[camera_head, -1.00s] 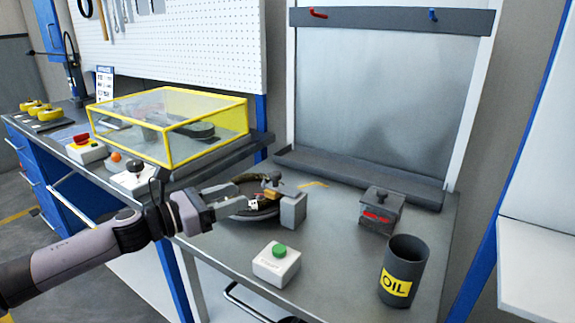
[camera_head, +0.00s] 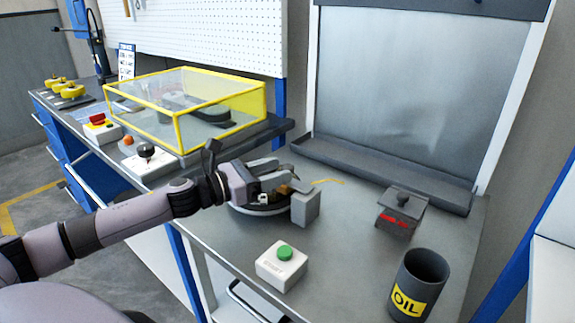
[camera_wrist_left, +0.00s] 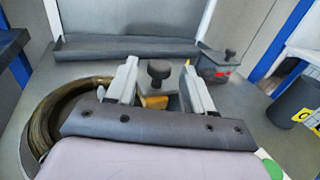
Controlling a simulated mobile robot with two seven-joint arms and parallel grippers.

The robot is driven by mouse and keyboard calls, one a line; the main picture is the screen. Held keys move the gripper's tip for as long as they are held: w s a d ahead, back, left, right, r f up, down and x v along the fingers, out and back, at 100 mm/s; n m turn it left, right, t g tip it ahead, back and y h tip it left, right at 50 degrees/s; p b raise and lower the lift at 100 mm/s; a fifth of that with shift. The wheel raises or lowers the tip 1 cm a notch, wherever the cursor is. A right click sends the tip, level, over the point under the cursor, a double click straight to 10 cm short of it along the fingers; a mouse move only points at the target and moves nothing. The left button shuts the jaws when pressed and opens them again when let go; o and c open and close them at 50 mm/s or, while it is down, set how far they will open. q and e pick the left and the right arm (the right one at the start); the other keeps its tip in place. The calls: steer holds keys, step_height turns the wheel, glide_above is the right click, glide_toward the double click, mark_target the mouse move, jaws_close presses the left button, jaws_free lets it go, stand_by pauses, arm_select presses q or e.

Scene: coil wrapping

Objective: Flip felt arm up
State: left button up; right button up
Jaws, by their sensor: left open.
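The felt arm, a small piece with a tan-orange pad (camera_wrist_left: 153,101) and a dark knob (camera_wrist_left: 159,72), shows between the fingers of my left gripper in the left wrist view. A brownish coil ring (camera_wrist_left: 38,122) curves at the left there. My right gripper is out of view.
A white box with a green button (camera_head: 284,266) stands in front of the station. A grey lidded box (camera_head: 402,206) and a dark OIL can (camera_head: 416,285) stand to the right. A yellow-framed clear case (camera_head: 180,112) is behind left. The table's middle is clear.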

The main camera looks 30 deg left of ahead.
mark_target(282, 169)
arm_select(q)
steer(key=shift+p+x, duration=0.5)
steer(key=shift+x, duration=1.35)
